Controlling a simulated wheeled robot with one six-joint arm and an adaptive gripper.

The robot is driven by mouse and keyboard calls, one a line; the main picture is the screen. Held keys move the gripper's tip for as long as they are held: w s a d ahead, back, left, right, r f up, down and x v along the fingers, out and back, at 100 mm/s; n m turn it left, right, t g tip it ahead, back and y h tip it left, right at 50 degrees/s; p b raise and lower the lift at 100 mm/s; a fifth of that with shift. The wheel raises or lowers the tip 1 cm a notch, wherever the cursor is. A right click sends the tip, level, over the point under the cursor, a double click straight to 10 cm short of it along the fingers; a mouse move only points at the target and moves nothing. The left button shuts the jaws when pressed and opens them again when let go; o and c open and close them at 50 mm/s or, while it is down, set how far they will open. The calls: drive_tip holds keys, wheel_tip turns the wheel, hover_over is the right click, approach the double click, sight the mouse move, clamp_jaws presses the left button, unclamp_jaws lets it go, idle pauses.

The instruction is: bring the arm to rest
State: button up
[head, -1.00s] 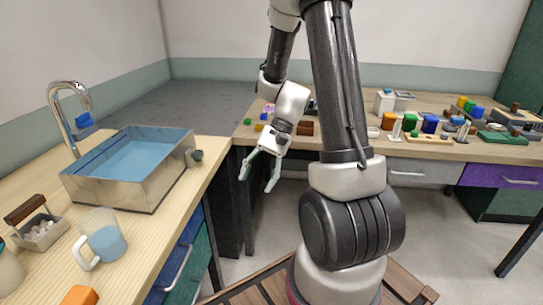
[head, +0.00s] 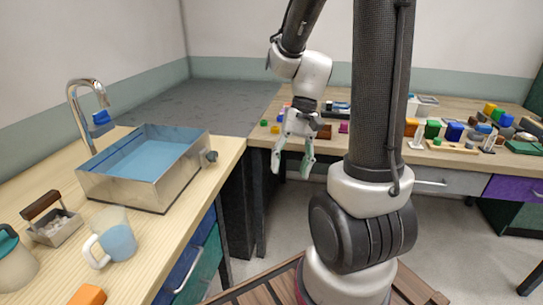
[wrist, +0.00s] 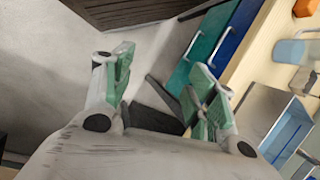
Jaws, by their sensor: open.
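My gripper (head: 292,170) is open and empty in the head view. It hangs with its green-lined fingers pointing down, in front of the back table's edge and to the right of the sink counter. In the wrist view my gripper (wrist: 160,90) shows its two fingers spread wide, with nothing between them. Beyond the fingers are bare floor and the drawer fronts of the counter.
The left counter holds a metal sink basin (head: 150,170) with a faucet (head: 75,110), a pitcher (head: 115,238) and a handled metal box (head: 55,225). The back table (head: 440,160) bears several coloured blocks. Floor shows between the counters.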

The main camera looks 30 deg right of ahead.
drive_tip(key=s+d+r+n+t+h, duration=0.1)
drive_tip(key=s+r+n+t+h, duration=0.3)
drive_tip(key=r, duration=0.9)
drive_tip(key=s+n+t, duration=0.1)
drive_tip(key=s+t, duration=0.1)
drive_tip(key=shift+s+d+r, duration=0.15)
drive_tip(key=shift+s+r, duration=0.05)
drive_tip(key=shift+s, duration=0.2)
